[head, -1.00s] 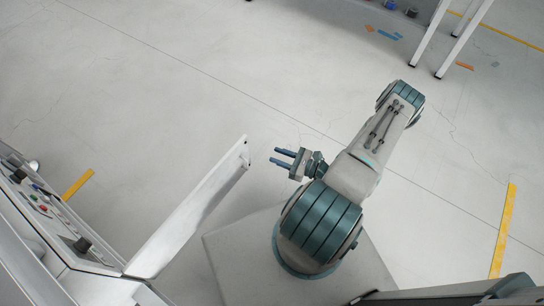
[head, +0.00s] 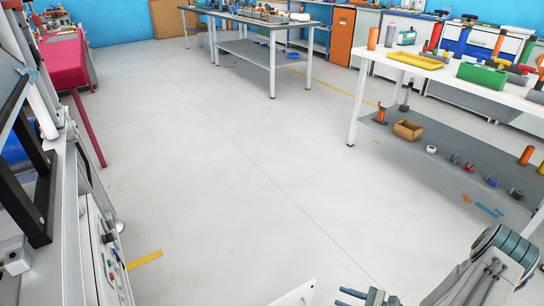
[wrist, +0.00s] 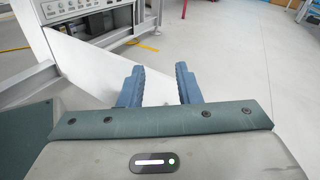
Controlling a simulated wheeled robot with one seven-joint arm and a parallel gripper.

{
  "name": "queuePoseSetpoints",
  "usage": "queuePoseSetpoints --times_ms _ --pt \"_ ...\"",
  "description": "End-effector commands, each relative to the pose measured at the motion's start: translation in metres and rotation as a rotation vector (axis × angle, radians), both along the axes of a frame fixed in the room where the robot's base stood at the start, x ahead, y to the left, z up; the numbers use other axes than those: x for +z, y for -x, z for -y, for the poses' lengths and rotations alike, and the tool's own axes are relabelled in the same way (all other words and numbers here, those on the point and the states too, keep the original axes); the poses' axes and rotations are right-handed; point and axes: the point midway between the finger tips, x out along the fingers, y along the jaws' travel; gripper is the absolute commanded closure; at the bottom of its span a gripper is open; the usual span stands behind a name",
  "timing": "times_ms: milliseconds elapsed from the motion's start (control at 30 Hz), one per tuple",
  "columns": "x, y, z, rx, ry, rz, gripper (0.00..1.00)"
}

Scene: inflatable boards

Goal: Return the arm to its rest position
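My arm (head: 490,270) shows at the bottom right of the head view, folded, with its upper joint near the right edge. My gripper (head: 345,297) is at the bottom edge of that view, its two blue fingers pointing left. In the wrist view my gripper (wrist: 160,86) has its fingers apart with bare floor and part of a white panel between them. It holds nothing. Most of the arm's lower part is outside the head view.
A white workbench (head: 440,72) with bins and tools stands at right; a grey table (head: 250,20) stands farther back. A machine with a control panel (head: 108,255) lines the left side. A white panel (wrist: 95,70) is close to my gripper. The middle floor (head: 210,160) is clear.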

Motion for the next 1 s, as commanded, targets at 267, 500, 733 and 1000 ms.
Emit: queuePoseSetpoints --times_ms 267,500,733,1000 --pt "0.096 -0.002 -0.015 0.290 0.192 0.066 0.69" --pt "0.169 0.003 -0.029 0.519 0.369 0.125 0.69" --pt "0.236 0.013 -0.043 0.719 0.547 0.191 0.69" --pt "0.311 0.028 -0.057 0.927 0.773 0.284 0.69"
